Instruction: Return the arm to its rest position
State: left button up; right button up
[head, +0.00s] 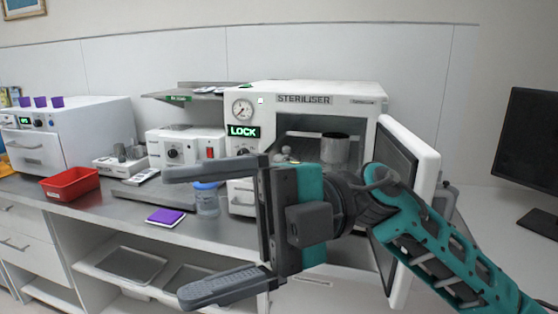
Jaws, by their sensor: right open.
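My right gripper (212,228) comes in from the lower right on a teal arm, in front of the steriliser. Its two dark fingers point left and are wide apart, with nothing between them. The white steriliser (255,93) stands on the counter behind it, with a dial and a lit LOCK sign. Its door (424,165) is swung open to the right, close beside my right forearm. A metal cylinder (336,150) stands inside the chamber. My left gripper is not in view.
A red tray (70,185), a purple pad (166,218) and a clear jar with a blue lid (207,203) are on the counter (110,212). A second white machine (80,130) stands at the left. A dark monitor (527,140) is at the right. Open shelves lie below.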

jog(key=w+d+f+m+t+y, duration=0.2)
jog(key=w+m+t+y, duration=0.3)
jog(key=m+t, duration=0.2)
jog(key=w+d+f+m+t+y, duration=0.2)
jog(key=w+m+t+y, duration=0.2)
jog(key=m+t, duration=0.2)
jog(key=w+d+f+m+t+h, duration=0.3)
jog(key=f+m+t+h, duration=0.25)
jog(key=m+t, duration=0.2)
jog(key=w+d+f+m+t+h, duration=0.35)
jog(key=f+m+t+h, duration=0.2)
jog(key=m+t, duration=0.2)
jog(key=s+d+f+m+g+h, duration=0.1)
jog(key=s+d+f+m+h, duration=0.2)
jog(key=f, duration=0.6)
jog(key=s+d+f+m+g+h, duration=0.1)
jog(key=d+f+m+h, duration=0.25)
jog(key=f+h, duration=0.4)
jog(key=s+d+f+g+h, duration=0.1)
jog(key=s+d+f+g, duration=0.2)
jog(key=s+f, duration=0.3)
jog(key=s+d+f+m+g+h, duration=0.1)
jog(key=s+d+f+g, duration=0.2)
jog(key=s+f, duration=0.3)
notch_tip(320, 180, down, 4)
jog(key=shift+d, duration=0.3)
jog(key=shift+m, duration=0.25)
jog(key=shift+c, duration=0.2)
